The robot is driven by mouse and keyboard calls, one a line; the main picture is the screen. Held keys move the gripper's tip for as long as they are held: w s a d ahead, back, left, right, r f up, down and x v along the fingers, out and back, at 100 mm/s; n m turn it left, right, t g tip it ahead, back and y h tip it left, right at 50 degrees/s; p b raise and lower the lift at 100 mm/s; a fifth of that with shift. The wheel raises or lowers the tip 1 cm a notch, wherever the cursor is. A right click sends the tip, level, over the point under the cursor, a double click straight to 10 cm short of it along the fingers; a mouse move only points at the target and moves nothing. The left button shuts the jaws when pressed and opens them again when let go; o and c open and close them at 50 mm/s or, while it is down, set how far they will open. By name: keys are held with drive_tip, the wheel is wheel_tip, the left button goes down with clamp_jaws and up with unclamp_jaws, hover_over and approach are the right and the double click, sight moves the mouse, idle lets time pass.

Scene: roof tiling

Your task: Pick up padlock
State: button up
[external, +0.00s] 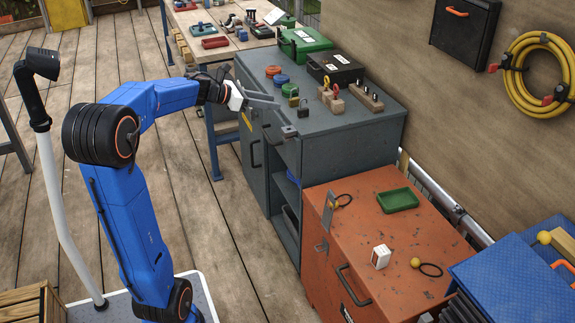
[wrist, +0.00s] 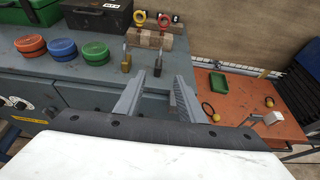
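Two small padlocks stand upright on the grey cabinet top. The brass padlock (wrist: 126,62) is left of the darker padlock (wrist: 157,67) in the wrist view. In the external view the brass padlock (external: 293,101) and the darker padlock (external: 303,110) are beside the green tin. My gripper (external: 278,117) is open and empty at the cabinet's front edge, short of the padlocks. In the wrist view its two fingers (wrist: 161,88) are spread; the left fingertip lies between the padlocks in the picture, and the darker one shows between the fingers.
Round red, blue and green tins (wrist: 96,53) stand left of the padlocks. Wooden blocks (external: 338,105) with red and yellow rings and a black box (external: 335,68) stand behind. A lower orange cabinet (external: 390,245) with a green tray (external: 397,200) is to the right.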

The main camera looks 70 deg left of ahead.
approach(302, 109)
drive_tip(key=x, duration=0.5)
drive_tip(key=shift+w+d+r, duration=0.1)
drive_tip(key=shift+d+r, duration=0.05)
drive_tip(key=shift+r, duration=0.05)
drive_tip(key=shift+f+x, duration=0.15)
drive_tip(key=shift+x, duration=1.15)
drive_tip(key=shift+f+x, duration=0.1)
drive_tip(key=shift+x, duration=1.2)
drive_tip(key=shift+c, duration=0.6)
clamp_jaws()
